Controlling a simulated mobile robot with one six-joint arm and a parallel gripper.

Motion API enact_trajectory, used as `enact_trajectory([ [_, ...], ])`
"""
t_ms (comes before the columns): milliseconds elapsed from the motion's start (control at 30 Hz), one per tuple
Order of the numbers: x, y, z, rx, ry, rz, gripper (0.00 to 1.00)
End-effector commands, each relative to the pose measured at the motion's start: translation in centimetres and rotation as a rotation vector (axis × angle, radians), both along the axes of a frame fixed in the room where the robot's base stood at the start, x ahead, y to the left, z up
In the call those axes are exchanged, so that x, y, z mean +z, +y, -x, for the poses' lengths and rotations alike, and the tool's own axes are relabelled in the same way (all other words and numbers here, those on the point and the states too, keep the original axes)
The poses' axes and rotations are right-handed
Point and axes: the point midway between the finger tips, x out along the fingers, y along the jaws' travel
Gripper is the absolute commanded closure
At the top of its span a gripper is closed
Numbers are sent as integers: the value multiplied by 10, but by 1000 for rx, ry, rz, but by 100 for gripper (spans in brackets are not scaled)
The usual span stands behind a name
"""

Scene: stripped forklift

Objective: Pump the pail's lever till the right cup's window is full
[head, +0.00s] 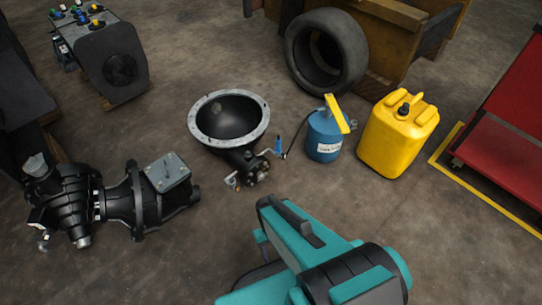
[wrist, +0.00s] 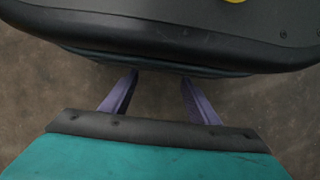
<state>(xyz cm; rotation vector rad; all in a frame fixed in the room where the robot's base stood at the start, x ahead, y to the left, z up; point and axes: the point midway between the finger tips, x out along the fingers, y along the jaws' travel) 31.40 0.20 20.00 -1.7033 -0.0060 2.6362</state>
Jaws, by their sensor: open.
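The blue pail (head: 324,137) stands upright on the floor right of centre in the head view. Its yellow lever (head: 336,113) is on top and tilted. A thin dark hose runs from the pail toward a slim blue fitting (head: 278,145) beside the black axle housing (head: 232,120). Another small light fitting (head: 231,181) is at the housing's lower left. I cannot tell whether either is a cup, and no window level is readable. My gripper (wrist: 160,76) is open and empty in the wrist view, with its purple fingers apart. The pail does not show there.
A yellow canister (head: 397,135) stands close right of the pail. A tyre (head: 325,50) leans behind it. A red cabinet (head: 510,115) is at far right, a dark gear unit (head: 125,200) at left. Bare floor lies between my arm and the pail.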

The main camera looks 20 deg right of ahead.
Motion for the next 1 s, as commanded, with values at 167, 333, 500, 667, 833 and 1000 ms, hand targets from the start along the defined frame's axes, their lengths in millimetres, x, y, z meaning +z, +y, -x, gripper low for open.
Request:
enact_trajectory([
  [167, 0, 0, 0, 0, 0, 0, 56],
  [333, 0, 0, 0, 0, 0, 0, 84],
  [500, 2, -3, -9, -5, -11, -4, 100],
  [667, 6, -10, -31, -21, -38, -16, 100],
  [833, 16, -25, -68, -41, -86, -33, 100],
  [1000, 31, -48, -108, -64, -143, -48, 100],
])
